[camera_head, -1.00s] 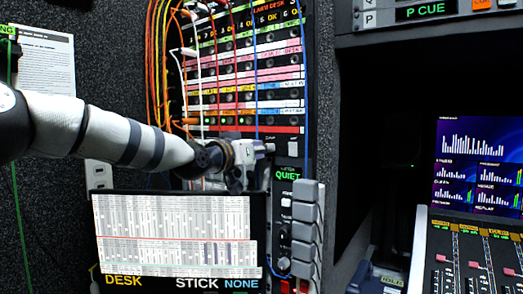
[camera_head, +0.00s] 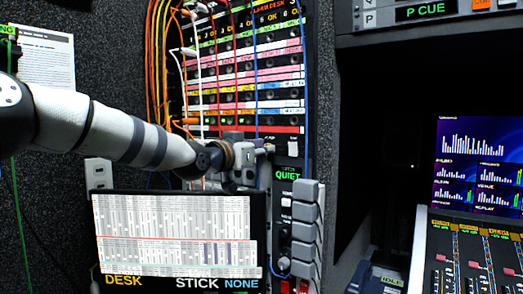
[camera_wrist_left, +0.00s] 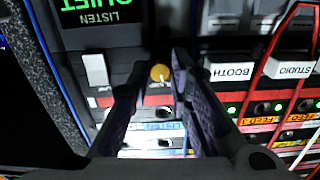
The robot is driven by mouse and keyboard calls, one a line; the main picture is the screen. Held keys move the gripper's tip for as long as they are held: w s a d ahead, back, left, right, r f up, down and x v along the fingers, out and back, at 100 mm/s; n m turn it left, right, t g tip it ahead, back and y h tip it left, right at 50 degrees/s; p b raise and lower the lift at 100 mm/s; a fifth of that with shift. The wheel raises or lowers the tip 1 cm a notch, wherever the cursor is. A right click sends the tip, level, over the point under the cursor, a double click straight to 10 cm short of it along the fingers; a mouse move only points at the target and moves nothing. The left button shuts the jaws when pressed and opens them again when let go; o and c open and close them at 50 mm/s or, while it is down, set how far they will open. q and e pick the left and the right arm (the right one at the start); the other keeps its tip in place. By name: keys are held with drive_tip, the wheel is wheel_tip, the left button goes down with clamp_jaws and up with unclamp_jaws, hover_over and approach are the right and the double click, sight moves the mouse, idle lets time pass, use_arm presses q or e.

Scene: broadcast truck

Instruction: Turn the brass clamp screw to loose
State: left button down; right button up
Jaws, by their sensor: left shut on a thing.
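The brass clamp screw (camera_wrist_left: 160,73) shows as a small round yellow-brown knob between my fingertips in the left wrist view. My left gripper (camera_wrist_left: 158,69) is shut on it, one finger on each side. In the head view my left gripper (camera_head: 262,150) is at the lower edge of the patch panel, just above the lit QUIET sign, and the screw is hidden there. The screw's turn position cannot be read. My right gripper is in neither view.
The patch panel (camera_head: 245,75) with several hanging cables rises above the gripper. A screen (camera_head: 175,235) marked DESK, STICK and NONE stands below my arm. Grey blocks (camera_head: 307,225) stick out at lower right. White BOOTH (camera_wrist_left: 231,72) and STUDIO (camera_wrist_left: 289,68) tags sit beside the fingers.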

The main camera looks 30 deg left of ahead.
sight(270, 108)
use_arm(q)
drive_tip(key=c, duration=1.5)
unclamp_jaws()
drive_tip(key=shift+o, duration=0.2)
drive_tip(key=shift+r, duration=0.15)
wheel_tip(270, 108, up, 10)
drive_tip(key=shift+f, duration=0.1)
